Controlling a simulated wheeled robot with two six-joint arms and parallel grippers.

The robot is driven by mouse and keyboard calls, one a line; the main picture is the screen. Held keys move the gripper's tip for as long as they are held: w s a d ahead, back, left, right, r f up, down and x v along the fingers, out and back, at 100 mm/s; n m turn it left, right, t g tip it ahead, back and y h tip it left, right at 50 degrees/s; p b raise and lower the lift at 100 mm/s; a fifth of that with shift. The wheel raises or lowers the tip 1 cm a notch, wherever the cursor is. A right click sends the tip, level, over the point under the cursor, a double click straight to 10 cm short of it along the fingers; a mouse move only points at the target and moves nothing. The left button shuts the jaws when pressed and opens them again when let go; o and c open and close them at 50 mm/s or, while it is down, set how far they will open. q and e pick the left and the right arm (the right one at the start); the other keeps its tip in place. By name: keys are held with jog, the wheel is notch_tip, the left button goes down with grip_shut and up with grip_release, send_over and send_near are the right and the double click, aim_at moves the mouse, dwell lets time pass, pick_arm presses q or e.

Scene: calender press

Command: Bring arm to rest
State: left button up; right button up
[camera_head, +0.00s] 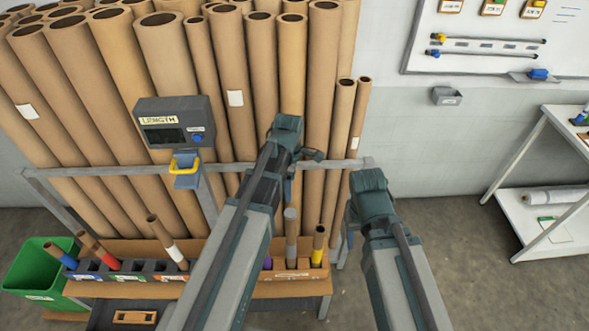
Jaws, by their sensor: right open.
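My right arm (399,268) comes up from the lower right and ends in a dark teal joint over the floor, just right of the tube rack. My right gripper (349,216) is mostly hidden behind that joint. It is open, with nothing seen in it. My left arm (236,250) comes up from the bottom and reaches over the front of the rack. The two arms are apart.
Tall cardboard tubes (165,50) lean behind a grey rail (115,170). A length display (175,130) with a yellow-handled part stands before them. Short tubes stand in a low bench, with a green bin (35,265) at left. A white shelf unit (540,200) is at right. Floor between is clear.

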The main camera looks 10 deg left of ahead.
pick_arm(q)
jog(key=s+d+f+m+b, duration=0.5)
jog(key=s+f+m+b, duration=0.1)
jog(key=m, duration=0.5)
jog(key=s+d+f+m+y+b, duration=0.1)
jog(key=s+d+f+m+b, duration=0.4)
jog(key=m, duration=0.7)
jog(key=shift+s+d+f+b, duration=0.25)
jog(key=shift+s+f+b, duration=0.85)
jog(key=shift+s, duration=0.55)
